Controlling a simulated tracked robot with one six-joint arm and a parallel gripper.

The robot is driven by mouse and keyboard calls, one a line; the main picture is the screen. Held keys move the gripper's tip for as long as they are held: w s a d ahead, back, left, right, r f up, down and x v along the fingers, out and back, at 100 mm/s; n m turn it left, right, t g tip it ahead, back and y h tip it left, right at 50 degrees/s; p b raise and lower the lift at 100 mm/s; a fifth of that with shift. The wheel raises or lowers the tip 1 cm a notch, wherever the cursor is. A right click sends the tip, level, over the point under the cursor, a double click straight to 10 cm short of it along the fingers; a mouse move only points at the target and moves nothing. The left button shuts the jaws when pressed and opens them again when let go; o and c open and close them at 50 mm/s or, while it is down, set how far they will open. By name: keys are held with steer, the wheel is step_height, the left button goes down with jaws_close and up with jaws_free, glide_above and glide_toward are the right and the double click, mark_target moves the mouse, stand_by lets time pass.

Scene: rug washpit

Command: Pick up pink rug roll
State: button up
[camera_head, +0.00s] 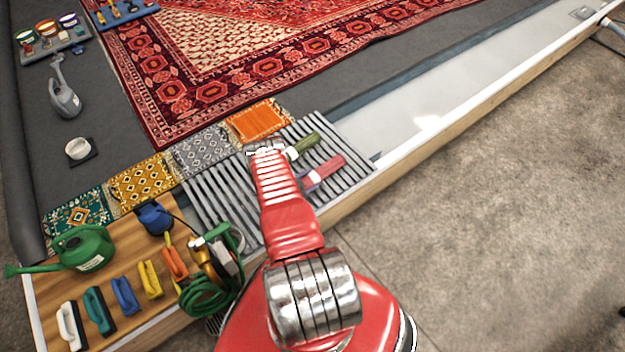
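The pink rug roll (328,167) lies on a grey slatted rack (349,146) at the middle of the picture, with a purple patch near its left end. A green roll (305,143) lies just above it on the same slats. My gripper (265,147) is at the far end of my red arm, left of both rolls and over the rack's upper edge. It appears apart from the pink roll. Its fingers are small and mostly hidden by my arm, so I cannot tell their opening.
Patterned mats, one of them orange (259,122), lie along the rack's upper left. A large red rug (190,70) lies beyond. A wooden board at lower left holds a green watering can (84,247), several brushes and a coiled green hose (208,294). Bare floor (500,210) is at right.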

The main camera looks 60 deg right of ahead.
mark_target(310, 177)
steer(key=c, duration=0.6)
steer(key=shift+r, duration=0.15)
steer(key=shift+r, duration=4.95)
